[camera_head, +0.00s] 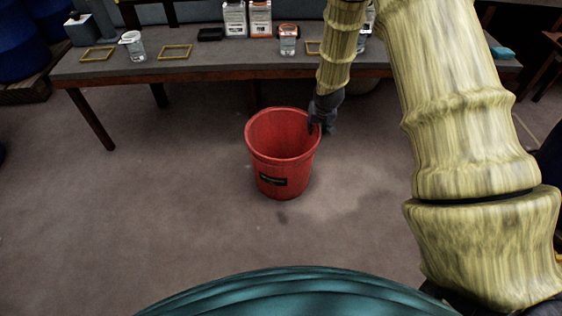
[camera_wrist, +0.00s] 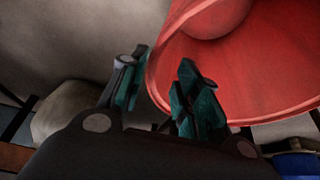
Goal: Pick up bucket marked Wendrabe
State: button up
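A red bucket (camera_head: 270,175) stands upright on the floor in front of the bench. It has a dark label (camera_head: 272,179) on its front, too small to read. My gripper (camera_head: 318,128) is at the right side of the bucket's rim, pointing down. In the wrist view my gripper (camera_wrist: 160,75) is open. One finger is outside the bucket (camera_wrist: 255,65) and the other is inside, with the rim wall between them. A gap shows between the left finger and the wall. Whether the inner finger touches the wall, I cannot tell.
A long bench (camera_head: 225,68) stands behind the bucket. On it are a glass beaker (camera_head: 134,46), a second beaker (camera_head: 288,40), yellow frames (camera_head: 175,52) and a white jug (camera_head: 235,20). Blue barrels (camera_head: 22,45) stand at the far left. The floor left of the bucket is clear.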

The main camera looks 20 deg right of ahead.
aim_at(314, 135)
jog(key=x, duration=0.2)
jog(key=shift+w+f+b, duration=0.15)
jog(key=shift+f+b, duration=0.25)
jog(key=shift+b+x, duration=1.75)
jog(key=shift+x, duration=0.75)
jog(key=shift+f+p, duration=0.25)
jog(key=shift+p, duration=0.1)
grip_shut()
